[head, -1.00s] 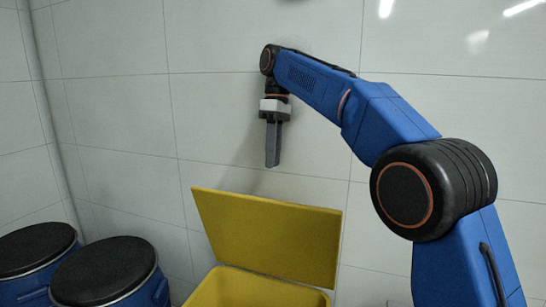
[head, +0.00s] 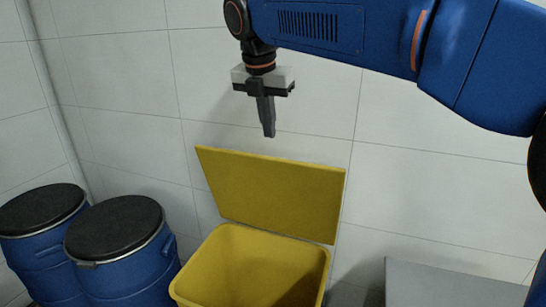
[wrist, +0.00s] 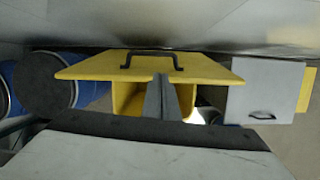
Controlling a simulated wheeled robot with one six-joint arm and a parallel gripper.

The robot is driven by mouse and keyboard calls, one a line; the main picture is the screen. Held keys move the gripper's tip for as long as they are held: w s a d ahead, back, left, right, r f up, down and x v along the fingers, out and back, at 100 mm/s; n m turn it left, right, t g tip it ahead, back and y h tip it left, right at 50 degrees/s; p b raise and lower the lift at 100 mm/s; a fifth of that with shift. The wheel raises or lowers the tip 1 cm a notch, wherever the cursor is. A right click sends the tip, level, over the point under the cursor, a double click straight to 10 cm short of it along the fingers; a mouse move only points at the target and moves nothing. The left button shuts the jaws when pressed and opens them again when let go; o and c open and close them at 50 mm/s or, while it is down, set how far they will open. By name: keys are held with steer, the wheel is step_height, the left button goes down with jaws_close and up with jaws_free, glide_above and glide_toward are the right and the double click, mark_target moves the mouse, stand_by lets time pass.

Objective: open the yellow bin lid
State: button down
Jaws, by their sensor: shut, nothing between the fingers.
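The yellow bin (head: 250,268) stands near the tiled wall, its open top showing the inside. Its yellow lid (head: 272,193) is raised, standing up at the bin's back edge and leaning toward the wall. In the wrist view the lid (wrist: 205,68) shows a dark handle (wrist: 151,60), and part of the bin (wrist: 128,98) shows below it. My gripper (head: 268,132) points down above the lid's top edge in the head view, with its fingers together and empty. The fingers (wrist: 161,82) also show in the wrist view, in front of the bin and apart from the handle.
Two blue drums with black lids (head: 115,228) (head: 40,209) stand left of the bin. A grey box-like surface (head: 450,285) is to the right; the wrist view shows a grey lid with a handle (wrist: 265,92) there. The tiled wall (head: 120,70) is close behind.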

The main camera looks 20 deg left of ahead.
mark_target(273, 157)
steer(key=shift+s+n, duration=0.3)
steer(key=shift+n, duration=0.3)
steer(key=shift+w+f, duration=0.1)
steer(key=shift+f, duration=0.15)
steer(key=x, duration=0.9)
steer(key=shift+w+f, duration=0.2)
steer(key=shift+w, duration=0.05)
